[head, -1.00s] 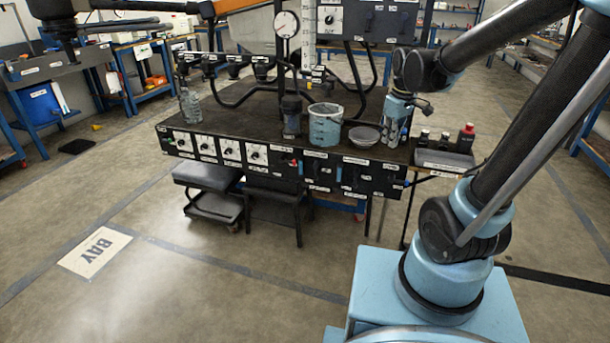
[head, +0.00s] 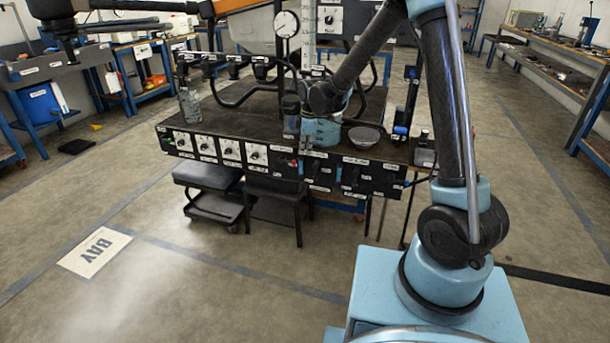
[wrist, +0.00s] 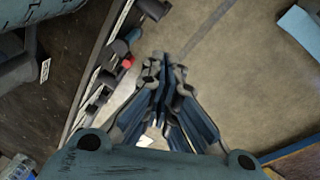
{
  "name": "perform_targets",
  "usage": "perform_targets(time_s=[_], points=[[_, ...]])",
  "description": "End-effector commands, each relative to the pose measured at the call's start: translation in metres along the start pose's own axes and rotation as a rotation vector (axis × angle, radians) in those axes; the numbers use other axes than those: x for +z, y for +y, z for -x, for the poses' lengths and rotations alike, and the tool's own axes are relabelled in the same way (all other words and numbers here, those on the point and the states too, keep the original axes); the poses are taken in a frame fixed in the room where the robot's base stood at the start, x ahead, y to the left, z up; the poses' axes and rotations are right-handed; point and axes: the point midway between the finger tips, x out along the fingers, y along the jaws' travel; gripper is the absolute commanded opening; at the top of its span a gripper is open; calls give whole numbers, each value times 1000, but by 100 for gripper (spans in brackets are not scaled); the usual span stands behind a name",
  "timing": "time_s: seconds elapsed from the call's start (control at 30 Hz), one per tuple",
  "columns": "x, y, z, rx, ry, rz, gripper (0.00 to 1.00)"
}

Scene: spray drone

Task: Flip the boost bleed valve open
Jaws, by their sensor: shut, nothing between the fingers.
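The bench's front panel (head: 340,172) carries several labelled knobs and black levers. The labels are too small to read, so I cannot tell which part is the boost bleed valve. A small red-tipped part (head: 293,163) sits on the panel near its middle; a red part also shows in the wrist view (wrist: 127,62), among black fittings (wrist: 104,78) along the panel. My gripper (wrist: 165,65) is shut and empty, its fingers over the floor just in front of the panel, to the right of the red part in the wrist view. In the head view my gripper is hard to make out against the bench.
A clear bottle (head: 190,105) stands at the left end. The floor in front is clear.

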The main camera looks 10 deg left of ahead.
Motion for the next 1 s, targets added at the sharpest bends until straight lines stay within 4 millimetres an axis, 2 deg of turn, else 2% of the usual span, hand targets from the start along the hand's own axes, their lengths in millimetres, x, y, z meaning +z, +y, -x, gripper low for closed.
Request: perform_targets(time_s=[0.1, 0.23, 0.67, 0.87, 1.0], points=[[-18, 1, -16, -2, 4, 56, 0], [-26, 2, -24, -4, 5, 83, 0], [-27, 2, -27, -4, 6, 87, 0], [-28, 2, -44, -4, 6, 86, 0], [-28, 2, -64, -4, 6, 86, 0]])
